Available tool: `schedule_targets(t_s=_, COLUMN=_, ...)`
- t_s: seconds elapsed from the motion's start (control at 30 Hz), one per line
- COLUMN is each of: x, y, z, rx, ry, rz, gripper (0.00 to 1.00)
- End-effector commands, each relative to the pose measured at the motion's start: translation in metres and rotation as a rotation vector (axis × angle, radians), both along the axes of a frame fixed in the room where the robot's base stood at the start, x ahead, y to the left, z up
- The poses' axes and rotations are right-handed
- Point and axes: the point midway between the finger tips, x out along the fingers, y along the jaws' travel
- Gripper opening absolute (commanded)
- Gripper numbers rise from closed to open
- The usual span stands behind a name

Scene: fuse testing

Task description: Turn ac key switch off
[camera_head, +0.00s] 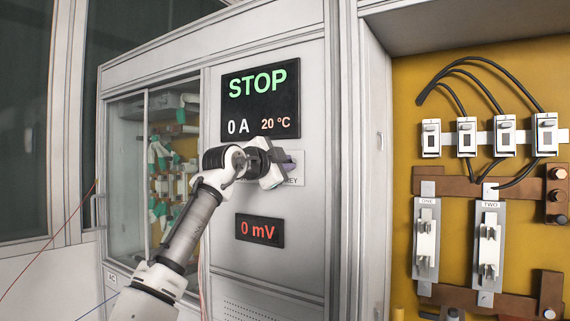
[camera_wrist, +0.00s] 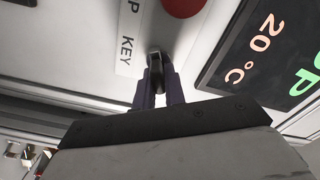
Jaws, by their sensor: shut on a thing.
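The key switch (camera_wrist: 156,66) is a small dark key in a round metal lock beside the word KEY on a white label, seen in the wrist view. My gripper (camera_wrist: 158,85) has its two purple fingers shut on the key, one on each side. In the head view my gripper (camera_head: 287,163) reaches the cabinet front just below the black STOP display (camera_head: 260,102). There my own wrist hides the key and most of its label.
A red round button (camera_wrist: 184,6) sits close to the key in the wrist view. A 0 mV display (camera_head: 260,231) is below my wrist. A glass-doored compartment (camera_head: 124,180) is at left. An orange panel with fuse holders (camera_head: 427,240) and black cables is at right.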

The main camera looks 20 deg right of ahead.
Motion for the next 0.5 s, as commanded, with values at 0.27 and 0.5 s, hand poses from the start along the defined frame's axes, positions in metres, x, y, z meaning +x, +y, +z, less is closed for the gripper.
schedule_targets(t_s=0.27, x=-0.0004, y=-0.0021, z=0.001, rx=-0.008, ry=0.016, rz=-0.006, gripper=0.0)
schedule_targets(t_s=0.5, x=-0.001, y=-0.0048, z=0.0033, rx=-0.047, ry=0.072, rz=-0.014, gripper=0.0)
